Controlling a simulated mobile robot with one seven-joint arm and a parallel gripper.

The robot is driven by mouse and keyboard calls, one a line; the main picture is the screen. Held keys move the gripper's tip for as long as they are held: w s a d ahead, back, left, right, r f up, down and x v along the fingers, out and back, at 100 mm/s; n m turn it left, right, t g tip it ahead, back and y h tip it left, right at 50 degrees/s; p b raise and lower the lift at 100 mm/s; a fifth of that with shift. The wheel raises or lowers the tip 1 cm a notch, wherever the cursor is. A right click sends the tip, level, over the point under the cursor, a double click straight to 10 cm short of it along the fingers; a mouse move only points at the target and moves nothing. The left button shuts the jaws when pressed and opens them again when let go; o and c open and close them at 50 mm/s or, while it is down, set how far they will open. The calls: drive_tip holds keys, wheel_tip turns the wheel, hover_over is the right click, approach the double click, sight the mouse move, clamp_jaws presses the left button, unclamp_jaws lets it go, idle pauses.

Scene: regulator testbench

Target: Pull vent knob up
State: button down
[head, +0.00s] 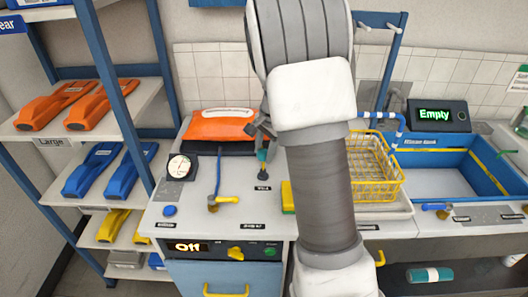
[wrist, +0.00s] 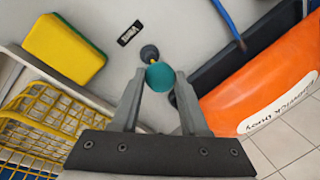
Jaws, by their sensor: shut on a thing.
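The vent knob is a teal ball (wrist: 160,75) on a short stem with a yellow part and a dark round base, beside a black "Vent" label (wrist: 129,33). In the head view the knob (head: 263,155) stands on the light counter behind its label (head: 263,188), partly covered by my gripper (head: 263,140). In the wrist view my gripper (wrist: 160,88) is shut on the knob, one finger on each side of the ball. Part of the stem shows between ball and base.
A yellow-green sponge (wrist: 62,50) and a yellow wire basket (head: 400,180) are near. An orange pack (head: 212,130) lies behind. A gauge (head: 181,167), a yellow-handled valve (head: 222,201) and a blue button (head: 170,211) are left on the counter. A blue-rimmed rinse tank (head: 440,143) is right.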

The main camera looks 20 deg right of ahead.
drive_tip(key=shift+r, duration=0.6)
drive_tip(key=shift+c, duration=2)
unclamp_jaws()
drive_tip(key=p+v, duration=0.2)
drive_tip(key=v, duration=1.5)
drive_tip(key=shift+d+r, duration=0.15)
drive_tip(key=shift+r, duration=0.05)
drive_tip(key=shift+s, duration=0.15)
